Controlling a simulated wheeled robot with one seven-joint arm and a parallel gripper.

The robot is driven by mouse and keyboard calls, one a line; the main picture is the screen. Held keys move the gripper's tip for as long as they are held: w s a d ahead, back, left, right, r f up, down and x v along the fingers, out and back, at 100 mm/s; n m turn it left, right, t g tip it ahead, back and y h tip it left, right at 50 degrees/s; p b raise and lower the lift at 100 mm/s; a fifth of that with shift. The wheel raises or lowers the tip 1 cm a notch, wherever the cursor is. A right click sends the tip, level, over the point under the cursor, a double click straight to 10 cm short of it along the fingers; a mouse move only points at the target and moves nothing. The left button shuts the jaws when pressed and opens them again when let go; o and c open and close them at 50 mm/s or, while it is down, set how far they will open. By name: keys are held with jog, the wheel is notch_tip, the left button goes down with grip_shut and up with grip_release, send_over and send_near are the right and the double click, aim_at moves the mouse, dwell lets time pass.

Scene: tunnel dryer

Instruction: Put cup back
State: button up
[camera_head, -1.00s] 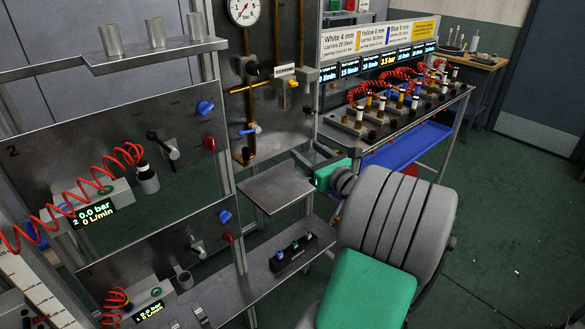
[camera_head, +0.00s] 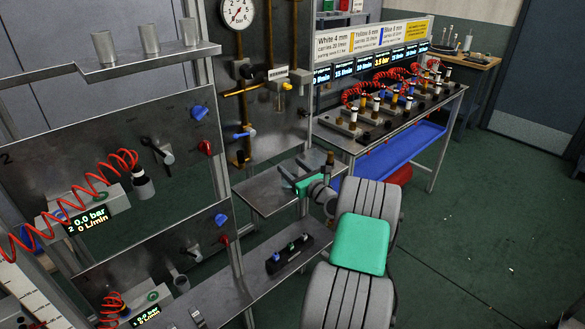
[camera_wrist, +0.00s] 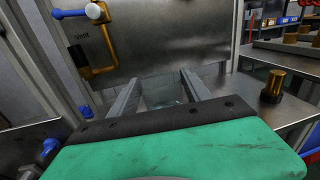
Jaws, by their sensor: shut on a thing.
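My gripper (camera_head: 297,180) is over the right part of the grey metal shelf (camera_head: 262,196) below the gauge panel. In the wrist view, my gripper (camera_wrist: 158,82) has its two grey fingers on either side of a pale, see-through thing (camera_wrist: 166,93), which looks like a clear cup. It is shut on this cup. The cup's lower part is hidden behind the dark finger mount, and the cup is too small to make out in the head view. I cannot tell whether it touches the shelf.
An amber cylinder on a dark base (camera_wrist: 273,88) stands on the surface right of my gripper; it also shows in the head view (camera_head: 330,160). A panel with a blue-handled valve (camera_wrist: 94,12) rises ahead. A black block (camera_head: 297,254) with small fittings lies on the lower shelf.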

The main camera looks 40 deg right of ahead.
jog(key=o, duration=1.1)
jog(key=shift+f, duration=0.15)
jog(key=o, duration=0.4)
jog(key=shift+o, duration=0.2)
